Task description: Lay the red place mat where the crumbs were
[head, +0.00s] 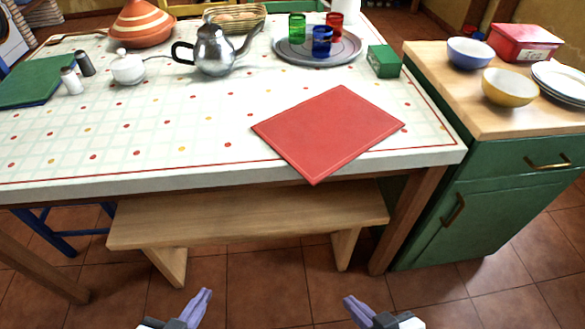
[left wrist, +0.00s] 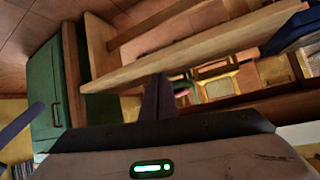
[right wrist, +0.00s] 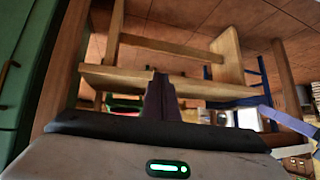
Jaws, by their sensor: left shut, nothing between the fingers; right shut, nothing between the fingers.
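The red place mat (head: 328,132) lies flat on the white patterned table (head: 180,155), toward its front right. It is turned at an angle, and its near corner reaches over the table's front edge. No crumbs show around it. My left gripper (head: 207,293) is low in front of the bench, shut and empty; its closed fingers show in the left wrist view (left wrist: 158,98). My right gripper (head: 349,300) is also low in front of the table, shut and empty; its fingers show in the right wrist view (right wrist: 160,98). Both are well away from the mat.
A wooden bench (head: 250,216) stands under the table's front edge. A steel teapot (head: 213,52), a round tray (head: 285,53) with glasses and a green box (head: 383,61) stand behind the mat. A green cabinet (head: 490,195) is at right. The table's front left is clear.

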